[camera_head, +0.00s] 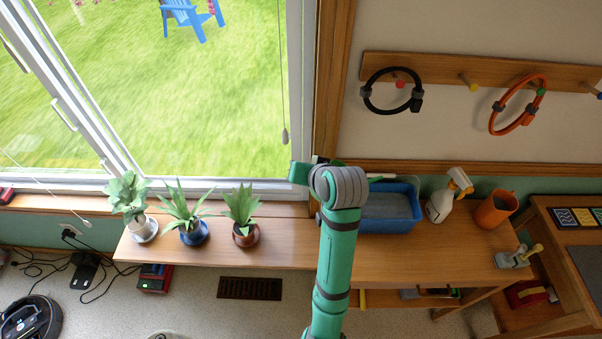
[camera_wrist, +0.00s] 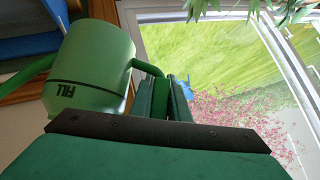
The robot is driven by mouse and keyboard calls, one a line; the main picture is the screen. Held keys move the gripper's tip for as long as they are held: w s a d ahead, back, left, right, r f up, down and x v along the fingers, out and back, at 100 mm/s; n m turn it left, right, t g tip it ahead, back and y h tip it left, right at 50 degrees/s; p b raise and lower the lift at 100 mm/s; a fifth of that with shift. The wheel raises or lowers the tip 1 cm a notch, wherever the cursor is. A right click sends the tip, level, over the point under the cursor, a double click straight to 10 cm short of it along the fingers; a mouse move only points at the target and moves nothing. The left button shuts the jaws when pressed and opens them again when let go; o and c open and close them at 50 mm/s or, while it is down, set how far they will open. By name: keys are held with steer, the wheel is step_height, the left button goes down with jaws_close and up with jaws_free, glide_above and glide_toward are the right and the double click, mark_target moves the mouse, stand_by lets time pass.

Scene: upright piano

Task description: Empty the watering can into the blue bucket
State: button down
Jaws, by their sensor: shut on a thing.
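A green watering can (camera_wrist: 92,50) with a dark line and the word FILL fills the left of the wrist view. My gripper (camera_wrist: 163,88) is shut on its green handle. The can appears tilted in that view; its spout end is not clearly seen. In the head view my arm hides most of the can and the gripper. The blue bucket (camera_head: 397,227) stands on the wooden bench just right of my wrist, with a grey inside. Blue surfaces, probably the bucket (camera_wrist: 28,47), show behind the can in the wrist view. I see no water flowing.
On the bench (camera_head: 290,258) are a spray bottle (camera_head: 440,205) and an orange cup (camera_head: 494,211) right of the bucket. Three potted plants, the nearest in a brown pot (camera_head: 245,236), stand to the left. The window (camera_head: 220,110) is behind.

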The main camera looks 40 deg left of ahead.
steer(key=w+d+r+m+g+y, duration=0.1)
steer(key=r+y, duration=0.1)
steer(key=r, duration=0.3)
steer(key=w+d+r+m+g+y, duration=0.1)
steer(key=d+r+y, duration=0.1)
steer(key=r, duration=0.4)
steer(key=shift+w+r+m, duration=0.25)
steer(key=shift+w+m, duration=0.1)
steer(key=shift+m, duration=0.05)
stand_by(0.5)
steer(key=shift+d, duration=0.1)
stand_by(0.3)
steer(key=shift+w+d+r+m+g+y, duration=0.2)
steer(key=shift+w+d+r+y, duration=0.15)
steer(key=shift+r, duration=0.2)
steer(key=shift+w+d+r+m+g+y, duration=0.25)
steer(key=shift+d+r, duration=0.1)
steer(key=shift+r, duration=0.2)
steer(key=shift+s, duration=0.1)
steer(key=shift+w+d+r+y, duration=0.3)
steer(key=shift+w+d+r, duration=0.1)
steer(key=shift+r, duration=0.15)
